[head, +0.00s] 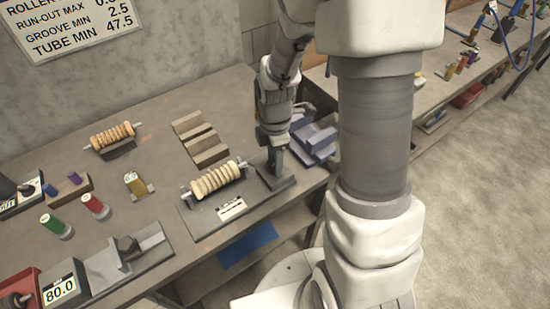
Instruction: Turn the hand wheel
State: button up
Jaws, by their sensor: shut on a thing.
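My gripper (275,150) points down at the right end of a dark fixture (208,223) on the bench. It is shut at the fixture's end block (275,178), and the arm's wrist covers much of this spot. I cannot make out the hand wheel as a separate shape; what is between the jaws is small and mostly hidden, and its place fits the wheel. A cream ribbed roller (217,180) lies across the fixture on a thin shaft, left of my gripper. A small white scale label (232,208) is on the fixture's front.
A tan ribbed roller (111,136) rests on a stand at back left. Brown blocks (200,138) lie behind the fixture, blue-grey blocks (317,140) right of my gripper. Coloured cylinders (95,206) and a gauge (62,285) reading 80.0 stand left. The bench front edge is close.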

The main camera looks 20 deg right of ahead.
grip_shut()
jog(key=shift+m, duration=0.3)
